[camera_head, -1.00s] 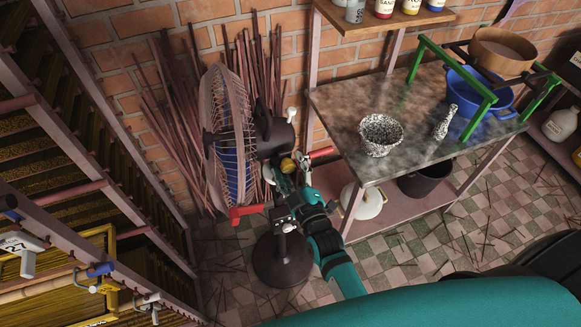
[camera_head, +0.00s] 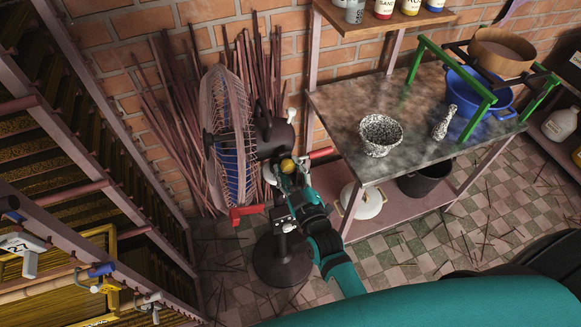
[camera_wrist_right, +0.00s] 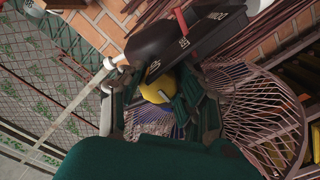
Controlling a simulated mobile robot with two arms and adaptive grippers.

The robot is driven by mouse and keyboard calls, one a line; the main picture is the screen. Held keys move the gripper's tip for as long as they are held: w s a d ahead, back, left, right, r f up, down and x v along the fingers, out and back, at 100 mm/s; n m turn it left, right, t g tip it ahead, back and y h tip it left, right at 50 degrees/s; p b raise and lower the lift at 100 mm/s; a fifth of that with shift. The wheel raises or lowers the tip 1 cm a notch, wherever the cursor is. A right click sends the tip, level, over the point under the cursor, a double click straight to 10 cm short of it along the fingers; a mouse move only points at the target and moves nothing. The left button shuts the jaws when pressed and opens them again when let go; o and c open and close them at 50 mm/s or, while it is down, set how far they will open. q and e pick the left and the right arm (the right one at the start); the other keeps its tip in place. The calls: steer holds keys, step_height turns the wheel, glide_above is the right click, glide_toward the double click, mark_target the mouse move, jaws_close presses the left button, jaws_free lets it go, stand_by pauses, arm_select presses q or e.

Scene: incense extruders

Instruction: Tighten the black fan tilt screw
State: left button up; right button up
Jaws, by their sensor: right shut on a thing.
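The black fan (camera_head: 270,140) stands on a round base (camera_head: 282,262), with its wire cage (camera_head: 228,135) facing left. Its tilt screw shows as a round yellow knob (camera_head: 287,165) low on the side of the dark motor housing. My right gripper (camera_head: 286,174) is at this knob, shut on it. In the right wrist view, the yellow knob (camera_wrist_right: 157,88) sits between the dark green fingers, below the black housing (camera_wrist_right: 185,45). The fingers partly cover the knob. My left gripper is not in view.
A metal-topped table (camera_head: 335,100) with a speckled mortar (camera_head: 380,134) and a blue pot (camera_head: 478,92) stands to the right. Thin sticks (camera_head: 180,120) lean on the brick wall behind the fan. A rack (camera_head: 100,185) stands at left. Tiled floor (camera_head: 420,240) is partly open.

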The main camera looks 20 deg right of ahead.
steer(key=m, duration=0.4)
steer(key=shift+a+m+p, duration=0.1)
steer(key=shift+m+p, duration=0.2)
steer(key=shift+p, duration=0.05)
steer(key=m, duration=0.3)
steer(key=shift+a+m, duration=0.1)
steer(key=shift+m, duration=0.2)
steer(key=m, duration=0.4)
steer(key=shift+a+m, duration=0.1)
steer(key=shift+m, duration=2)
steer(key=o, duration=1.2)
